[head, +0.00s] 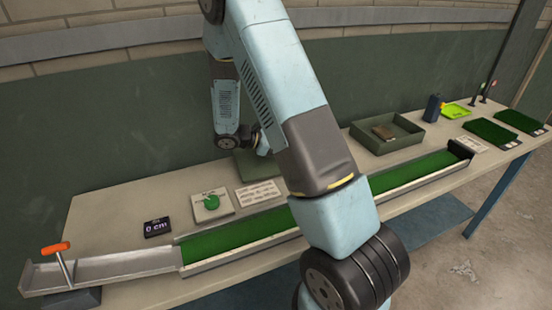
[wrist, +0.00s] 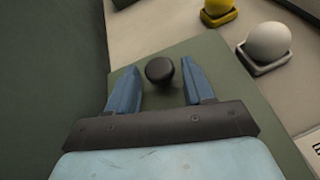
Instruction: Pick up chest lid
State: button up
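The chest lid is a flat grey-green panel with a dark round knob (wrist: 160,70) on top; the panel (wrist: 225,115) fills much of the wrist view. In the head view a grey-green box top (head: 250,165) shows partly behind my arm. My gripper (wrist: 161,82) is open, with its two blue fingers on either side of the knob and visible gaps between. Whether the fingers are level with the knob or above it I cannot tell. In the head view my arm hides most of my gripper and the knob.
In the wrist view a white ball (wrist: 268,42) on a stand and a yellow object (wrist: 219,10) sit beside the lid. A long turf channel (head: 235,236) runs along the bench front. A green tray (head: 372,145) stands to the right. A dark green wall is close behind.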

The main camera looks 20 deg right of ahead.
grip_shut()
jog(key=shift+r, duration=0.15)
dwell(0.4)
